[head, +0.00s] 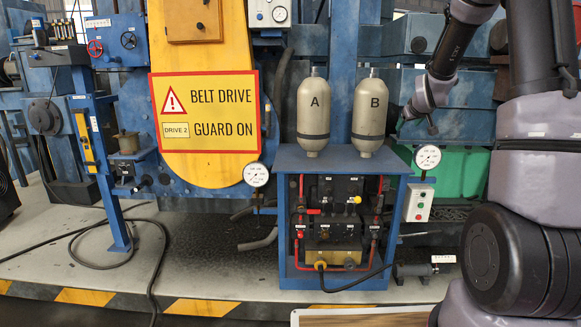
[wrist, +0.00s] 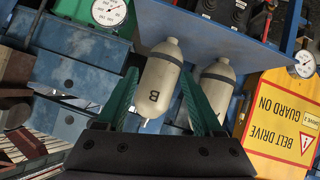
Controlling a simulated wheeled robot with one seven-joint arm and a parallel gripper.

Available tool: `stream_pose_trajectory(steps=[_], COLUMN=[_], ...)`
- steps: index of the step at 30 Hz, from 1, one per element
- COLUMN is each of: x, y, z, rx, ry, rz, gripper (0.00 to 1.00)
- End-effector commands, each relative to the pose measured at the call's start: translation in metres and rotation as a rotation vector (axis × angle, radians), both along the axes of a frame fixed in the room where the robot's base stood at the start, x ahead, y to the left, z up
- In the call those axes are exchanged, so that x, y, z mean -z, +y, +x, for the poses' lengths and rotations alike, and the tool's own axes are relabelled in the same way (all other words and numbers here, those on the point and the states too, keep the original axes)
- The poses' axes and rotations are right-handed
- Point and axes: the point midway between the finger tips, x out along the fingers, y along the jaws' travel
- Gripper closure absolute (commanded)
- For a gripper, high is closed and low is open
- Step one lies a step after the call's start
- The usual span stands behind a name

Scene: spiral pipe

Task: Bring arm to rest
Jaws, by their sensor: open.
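My gripper shows in the wrist view (wrist: 160,98) with its two green fingers spread wide and nothing held between them. In that view, the cream bottle marked B (wrist: 160,80) appears in the gap between the fingers, but it looks to be beyond them and not gripped. In the head view, my arm comes in from the right and reaches up and left. Its wrist end (head: 432,95) is to the right of bottle B (head: 369,115), with clear space between. The fingers are too small to make out clearly there.
Bottle A (head: 313,115) and bottle B stand upright on a blue cabinet (head: 287,158) with valves and red pipes. A pressure gauge (head: 428,157) stands right of it. A yellow belt guard (head: 210,90) with a warning sign is left. A black cable (head: 160,255) lies on the floor.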

Motion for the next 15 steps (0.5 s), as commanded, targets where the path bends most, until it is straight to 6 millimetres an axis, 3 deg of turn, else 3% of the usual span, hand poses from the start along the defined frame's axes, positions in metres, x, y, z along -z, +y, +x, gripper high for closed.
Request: stream_pose_trajectory(steps=[1,6,15], x=[-0.023,-0.071,-0.115], y=[0.011,0.046,0.104], z=[-0.019,-0.090,-0.238], rx=[0.011,0.058,0.136], ry=[0.005,0.065,0.190], rz=[0.038,0.181,0.429], gripper=[0.32,0.32,0.32])
